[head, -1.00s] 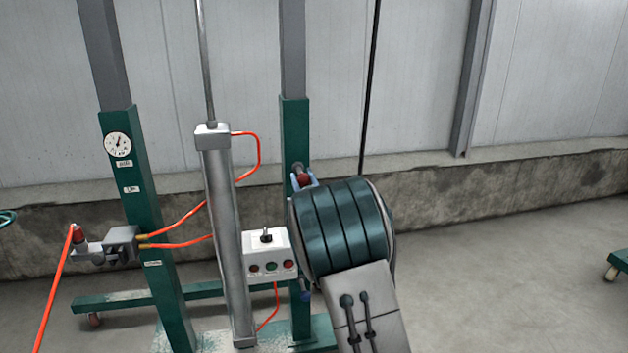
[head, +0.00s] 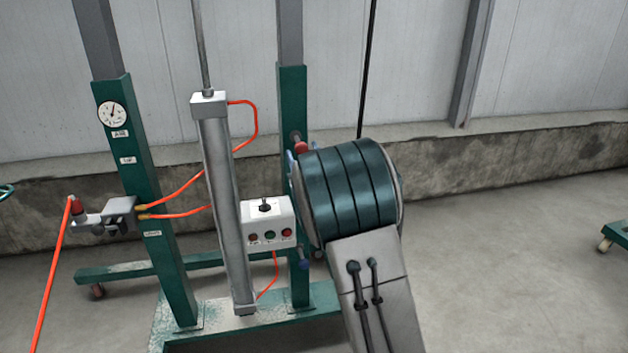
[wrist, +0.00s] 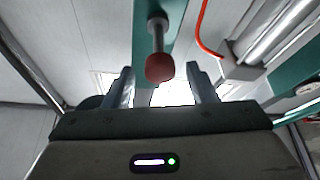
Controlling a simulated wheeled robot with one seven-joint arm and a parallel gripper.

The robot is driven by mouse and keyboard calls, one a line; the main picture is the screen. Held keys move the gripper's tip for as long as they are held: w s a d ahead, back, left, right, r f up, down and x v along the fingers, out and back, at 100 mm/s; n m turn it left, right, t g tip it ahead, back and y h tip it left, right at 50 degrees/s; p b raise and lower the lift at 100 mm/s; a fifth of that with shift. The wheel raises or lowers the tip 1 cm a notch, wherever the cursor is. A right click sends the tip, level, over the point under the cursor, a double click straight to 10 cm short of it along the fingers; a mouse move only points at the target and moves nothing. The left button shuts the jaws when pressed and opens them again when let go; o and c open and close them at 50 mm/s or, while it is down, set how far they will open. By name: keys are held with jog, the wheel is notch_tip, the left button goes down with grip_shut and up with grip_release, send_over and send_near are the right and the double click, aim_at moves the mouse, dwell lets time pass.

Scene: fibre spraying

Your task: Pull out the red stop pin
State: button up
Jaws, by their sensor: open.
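The red stop pin (head: 301,148) has a rounded red knob on a metal shank and sticks out from the green right post. In the wrist view its red knob (wrist: 160,67) hangs just above the middle of my gripper, with the shank running up to the green post. My gripper (wrist: 159,75) is open, one grey finger on each side of the knob's line. No contact with the knob shows. In the head view my arm's dark green joint hides most of the gripper; only light blue finger parts show beside the knob.
The metal cylinder (head: 221,200) stands between the two green posts. A white control box (head: 267,222) with a switch and buttons sits left of my arm. An orange hose (head: 255,125) runs near the cylinder top. Open floor (head: 500,270) lies to the right.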

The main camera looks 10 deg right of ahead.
jog(key=v, duration=1.1)
jog(key=shift+s, duration=0.4)
jog(key=shift+f, duration=0.1)
